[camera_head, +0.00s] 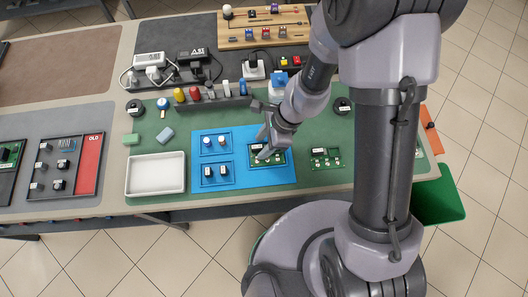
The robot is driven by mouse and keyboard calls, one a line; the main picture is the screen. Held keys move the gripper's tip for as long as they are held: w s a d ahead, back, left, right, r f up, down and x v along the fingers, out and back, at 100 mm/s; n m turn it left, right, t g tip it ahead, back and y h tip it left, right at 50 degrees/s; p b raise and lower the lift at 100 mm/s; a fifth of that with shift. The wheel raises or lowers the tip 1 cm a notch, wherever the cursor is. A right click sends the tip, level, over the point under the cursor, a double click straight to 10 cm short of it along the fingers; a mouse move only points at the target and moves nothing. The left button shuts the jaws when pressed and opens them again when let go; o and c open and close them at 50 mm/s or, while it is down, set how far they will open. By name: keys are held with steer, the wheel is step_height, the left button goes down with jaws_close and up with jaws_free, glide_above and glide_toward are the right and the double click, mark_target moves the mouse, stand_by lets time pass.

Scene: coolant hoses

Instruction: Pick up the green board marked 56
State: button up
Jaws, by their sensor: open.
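A green board (281,160) with white labels and small parts lies on the right part of the blue mat (240,177). A second green board (326,163) lies on the green table mat to its right. A third green board (419,153) shows partly at the right, behind my arm. The markings are too small to read, so I cannot tell which board is 56. My gripper (264,150) is open over the board on the blue mat and hides part of it. I cannot tell whether it touches the board.
Blue trays (216,185) with small cylinders sit on the mat's left. A white tray (156,173) stands farther left. A dark rack (210,102) of coloured tools and a wooden board (263,36) stand behind. A green bin (438,197) is at the right edge.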

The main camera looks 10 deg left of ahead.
steer(key=shift+r, duration=0.1)
jaws_close()
